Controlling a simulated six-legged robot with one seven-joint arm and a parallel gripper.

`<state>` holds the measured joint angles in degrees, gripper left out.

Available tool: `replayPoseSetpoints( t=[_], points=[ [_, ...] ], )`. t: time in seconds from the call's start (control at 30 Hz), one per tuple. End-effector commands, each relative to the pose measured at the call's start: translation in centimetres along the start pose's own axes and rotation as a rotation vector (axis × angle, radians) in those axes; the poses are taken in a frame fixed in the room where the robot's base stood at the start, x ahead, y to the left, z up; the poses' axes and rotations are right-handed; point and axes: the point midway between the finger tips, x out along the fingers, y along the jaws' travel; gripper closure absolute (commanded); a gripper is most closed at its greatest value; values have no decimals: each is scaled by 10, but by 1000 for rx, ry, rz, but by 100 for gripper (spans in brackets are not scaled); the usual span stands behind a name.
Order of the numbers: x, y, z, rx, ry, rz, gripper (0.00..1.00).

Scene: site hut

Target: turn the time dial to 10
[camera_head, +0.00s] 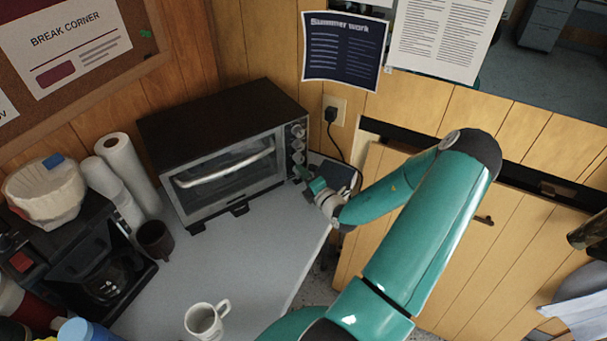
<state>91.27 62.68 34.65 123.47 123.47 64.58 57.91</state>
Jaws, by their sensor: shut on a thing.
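The toaster oven (222,150) stands on the counter against the wood-panelled wall, its glass door closed. Its control strip on the right side carries a column of round knobs (298,144). My gripper (303,175) is at the lowest part of that strip, shut on a knob there that I take to be the time dial. My fingers hide most of that dial, so its pointer and the numbers around it cannot be read. My teal arm reaches in from the lower right.
A white mug (205,320) stands at the counter's front, and a dark mug (155,240) stands left of the oven. A coffee maker (95,270) and paper rolls (125,170) crowd the left. A power cord (337,140) hangs behind my gripper. The counter (245,250) before the oven is clear.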

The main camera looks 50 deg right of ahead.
Motion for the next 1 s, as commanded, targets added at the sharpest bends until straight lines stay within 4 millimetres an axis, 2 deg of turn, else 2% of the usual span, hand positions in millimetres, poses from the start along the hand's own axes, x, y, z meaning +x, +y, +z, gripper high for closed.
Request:
replayPoseSetpoints(
  t=[0.3, 0.33, 0.43, 0.77, 1.0],
  points=[
    [0, 0, 0, 1, 0, 0, 96],
    [0, 0, 0, 0, 0, 0, 70],
    [0, 0, 0, 0, 0, 0, 52],
    [0, -1, 0, -22, 0, -3, 52],
    [0, 0, 0, -204, 0, -3, 52]
  ],
)
